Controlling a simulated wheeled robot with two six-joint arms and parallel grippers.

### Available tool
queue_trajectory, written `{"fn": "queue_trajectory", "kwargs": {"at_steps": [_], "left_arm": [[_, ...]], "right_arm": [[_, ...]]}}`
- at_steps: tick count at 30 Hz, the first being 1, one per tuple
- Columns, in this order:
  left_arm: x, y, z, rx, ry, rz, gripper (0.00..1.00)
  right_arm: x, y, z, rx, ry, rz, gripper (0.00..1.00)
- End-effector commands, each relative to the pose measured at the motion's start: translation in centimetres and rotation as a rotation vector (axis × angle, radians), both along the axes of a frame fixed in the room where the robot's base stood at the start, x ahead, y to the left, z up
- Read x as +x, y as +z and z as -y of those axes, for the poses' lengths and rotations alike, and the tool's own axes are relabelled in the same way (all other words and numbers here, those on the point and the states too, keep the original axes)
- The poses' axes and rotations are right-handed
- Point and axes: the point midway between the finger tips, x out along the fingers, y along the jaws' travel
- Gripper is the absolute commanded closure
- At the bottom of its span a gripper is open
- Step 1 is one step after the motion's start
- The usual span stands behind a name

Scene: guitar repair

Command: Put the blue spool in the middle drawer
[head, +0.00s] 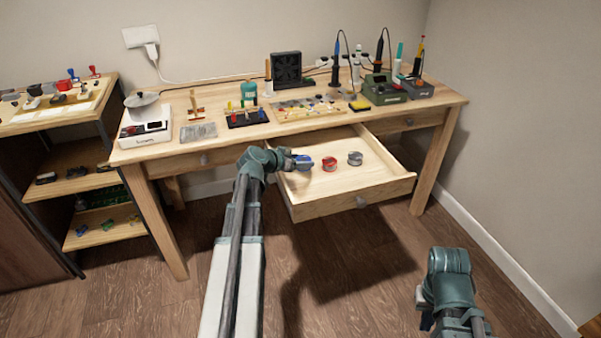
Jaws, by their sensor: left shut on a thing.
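The middle drawer (350,195) of the wooden workbench is pulled open. My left gripper (292,160) is over the left part of the drawer and is shut on the blue spool (304,162). The fingers partly hide the spool, and I cannot tell whether it touches the drawer floor. A red spool (330,164) and a grey spool (355,158) lie in the drawer to the right of the blue one. My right gripper (425,312) is low at the right, away from the bench; its fingers are too hidden to judge.
The bench top (235,145) carries a white scale-like device (146,125), a black fan (286,68), a green soldering station (384,89) and small tools. A shelf unit (75,184) stands at the left. The drawer's front right floor is bare.

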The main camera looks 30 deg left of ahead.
Motion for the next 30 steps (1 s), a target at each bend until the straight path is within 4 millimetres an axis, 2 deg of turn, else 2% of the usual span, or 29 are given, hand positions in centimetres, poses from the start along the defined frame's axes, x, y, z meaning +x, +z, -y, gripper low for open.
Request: {"fn": "queue_trajectory", "kwargs": {"at_steps": [9,21,22,24,30], "left_arm": [[0.0,-3.7,0.0,0.0,0.0,0.0,0.93],[0.0,-3.9,0.0,0.0,0.0,0.0,0.93],[0.0,-3.8,0.0,0.0,0.0,0.0,0.3],[0.0,-3.7,0.0,0.0,0.0,0.0,0.21],[0.0,-3.7,0.0,0.0,0.0,0.0,0.21]], "right_arm": [[0.0,-3.7,0.1,-0.005,0.002,0.001,1.0],[0.0,-3.9,0.1,-0.006,0.002,0.002,1.0],[0.1,-3.8,0.1,-0.006,0.002,0.002,1.0],[0.0,-3.7,0.1,-0.006,0.002,0.002,1.0],[0.0,-3.7,0.1,-0.006,0.002,0.002,1.0]]}}
